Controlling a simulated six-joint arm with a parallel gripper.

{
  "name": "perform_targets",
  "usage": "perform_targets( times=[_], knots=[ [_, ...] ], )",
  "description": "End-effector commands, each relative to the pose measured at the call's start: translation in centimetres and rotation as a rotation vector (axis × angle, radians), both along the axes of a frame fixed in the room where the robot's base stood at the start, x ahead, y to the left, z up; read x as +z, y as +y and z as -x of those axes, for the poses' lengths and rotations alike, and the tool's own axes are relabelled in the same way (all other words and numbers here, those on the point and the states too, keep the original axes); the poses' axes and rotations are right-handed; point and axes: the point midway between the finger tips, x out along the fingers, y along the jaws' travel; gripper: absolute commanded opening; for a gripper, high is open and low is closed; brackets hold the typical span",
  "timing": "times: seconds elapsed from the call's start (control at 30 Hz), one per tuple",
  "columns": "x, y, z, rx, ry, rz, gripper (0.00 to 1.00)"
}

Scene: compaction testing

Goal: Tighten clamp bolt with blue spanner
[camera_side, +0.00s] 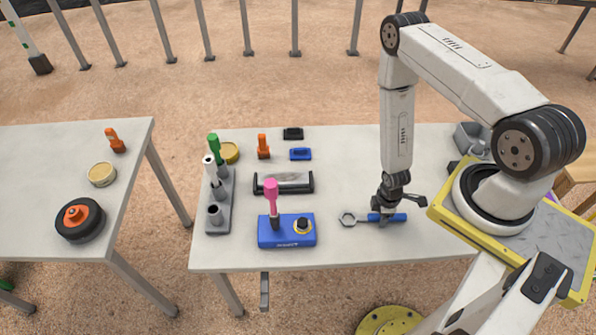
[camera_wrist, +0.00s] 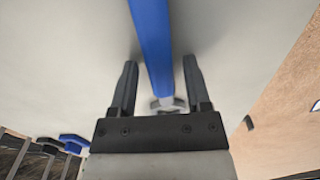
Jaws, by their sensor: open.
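The blue spanner lies flat on the grey table, with its blue handle (camera_side: 398,217) at the right and its metal ring head (camera_side: 347,218) pointing left. My gripper (camera_side: 383,221) is down at the handle, near where it meets the metal shaft. In the wrist view my gripper (camera_wrist: 160,75) is open, with one black finger on each side of the blue handle (camera_wrist: 152,40). Gaps show between the fingers and the handle. A grey metal part of the spanner (camera_wrist: 167,103) shows beyond the blue. I cannot make out the clamp bolt with certainty.
Left of the spanner stands a blue box (camera_side: 287,232) with a pink-handled tool (camera_side: 271,197). Behind it lies a metal cylinder with black ends (camera_side: 283,183). A grey rack (camera_side: 219,222) holds upright tools at the left. Bare table (camera_side: 345,160) lies behind the spanner.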

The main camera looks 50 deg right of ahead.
Motion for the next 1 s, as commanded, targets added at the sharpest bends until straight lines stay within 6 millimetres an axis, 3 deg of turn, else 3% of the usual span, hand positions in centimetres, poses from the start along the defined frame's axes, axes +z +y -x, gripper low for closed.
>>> perform_targets(
  times=[0.03, 0.07, 0.23, 1.0],
  knots=[
    [0.01, 0.0, 0.0, 0.0, 0.0, 0.0, 0.62],
    [0.01, 0.0, 0.0, 0.0, 0.0, 0.0, 0.55],
    [0.02, 0.0, 0.0, 0.0, 0.0, 0.0, 0.01],
    [0.79, -0.01, -0.01, 0.0, 0.0, 0.0, 0.0]
  ],
)
